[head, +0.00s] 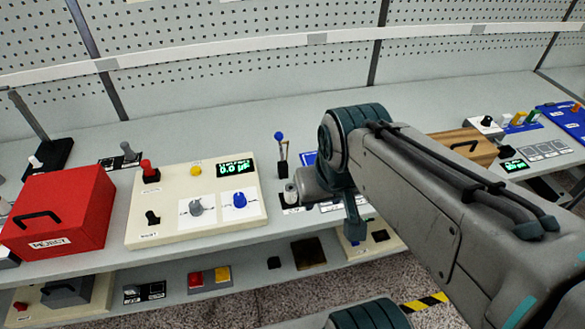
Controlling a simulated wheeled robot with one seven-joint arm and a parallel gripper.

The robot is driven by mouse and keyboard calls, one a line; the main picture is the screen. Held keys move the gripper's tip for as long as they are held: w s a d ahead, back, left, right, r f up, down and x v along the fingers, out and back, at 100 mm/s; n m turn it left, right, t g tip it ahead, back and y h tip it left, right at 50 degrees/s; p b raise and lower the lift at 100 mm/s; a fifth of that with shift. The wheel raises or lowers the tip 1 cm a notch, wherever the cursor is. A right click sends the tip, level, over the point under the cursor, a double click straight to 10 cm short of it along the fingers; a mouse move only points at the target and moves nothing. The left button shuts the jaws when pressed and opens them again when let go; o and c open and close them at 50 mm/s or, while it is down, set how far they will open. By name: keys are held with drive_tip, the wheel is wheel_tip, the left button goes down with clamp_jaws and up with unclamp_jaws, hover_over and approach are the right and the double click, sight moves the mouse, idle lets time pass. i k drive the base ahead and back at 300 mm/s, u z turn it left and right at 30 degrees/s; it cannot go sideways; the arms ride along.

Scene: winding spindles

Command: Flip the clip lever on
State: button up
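No label that I can read names the clip lever, so I cannot tell which part it is. An upright lever with a blue ball top (279,137) stands on the bench, left of my arm's end. My gripper (352,217) is at the arm's end over the bench, right of this lever and apart from it in the picture. My own wrist hides most of the gripper, and its fingertips are not clear. Whether it is open or shut does not show. A small grey knob-like part (291,190) with a dark label plate shows just left of my wrist.
A cream panel (150,225) with knobs, switches and a green display stands left. A red box (75,205) with a black handle is further left. A wooden box (462,143) and blue trays are right, beyond my arm. A lower shelf holds more devices.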

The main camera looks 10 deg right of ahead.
sight(279, 136)
drive_tip(key=k, duration=0.3)
drive_tip(key=u, duration=1)
drive_tip(key=i, duration=0.85)
drive_tip(key=z, duration=1.5)
